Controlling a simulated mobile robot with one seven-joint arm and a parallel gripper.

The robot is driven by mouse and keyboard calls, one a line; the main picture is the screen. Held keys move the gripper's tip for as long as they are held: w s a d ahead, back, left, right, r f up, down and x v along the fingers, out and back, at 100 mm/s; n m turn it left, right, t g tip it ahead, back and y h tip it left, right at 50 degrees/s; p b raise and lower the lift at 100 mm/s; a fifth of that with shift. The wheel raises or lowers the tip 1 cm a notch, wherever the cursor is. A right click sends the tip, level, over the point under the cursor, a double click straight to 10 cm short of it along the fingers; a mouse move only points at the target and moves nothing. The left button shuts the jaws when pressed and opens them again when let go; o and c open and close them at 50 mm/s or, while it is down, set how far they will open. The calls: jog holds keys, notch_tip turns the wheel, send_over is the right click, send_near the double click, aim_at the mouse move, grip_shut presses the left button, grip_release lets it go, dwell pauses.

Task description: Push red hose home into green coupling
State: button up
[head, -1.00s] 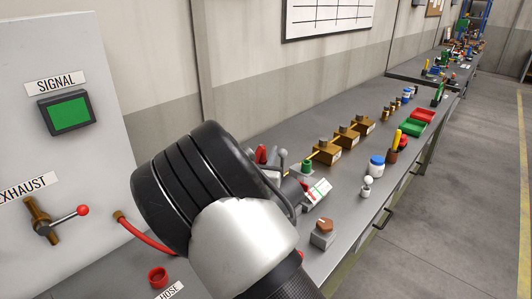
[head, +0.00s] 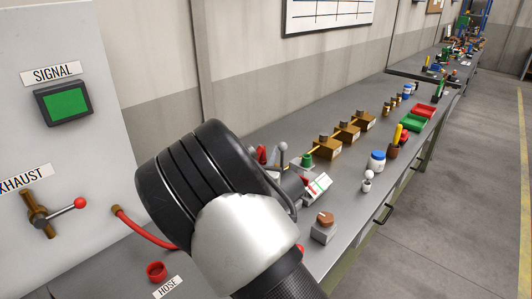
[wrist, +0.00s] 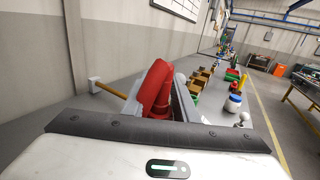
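The red hose (head: 145,232) runs from a brass fitting on the white panel and passes behind my arm. In the wrist view a large red curved piece (wrist: 155,88), apparently the hose's end part, stands close in front of my gripper. A small green fitting (head: 306,160), which looks like the green coupling, stands on the bench just beyond my wrist. A bit of green shows right of the red piece in the wrist view. Whether the hose touches the coupling is hidden.
A red ring (head: 156,270) sits near the HOSE label. A grey-knobbed lever (head: 283,148) and a white sloped box (head: 318,186) stand close to my wrist. Several brass blocks (head: 347,132) line the bench behind. A brown-topped button box (head: 324,228) stands in front.

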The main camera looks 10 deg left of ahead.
jog(key=o, duration=0.5)
jog(key=s, duration=1.7)
jog(key=shift+s+a+b, duration=0.15)
jog(key=shift+s+b, duration=0.1)
jog(key=shift+b, duration=0.2)
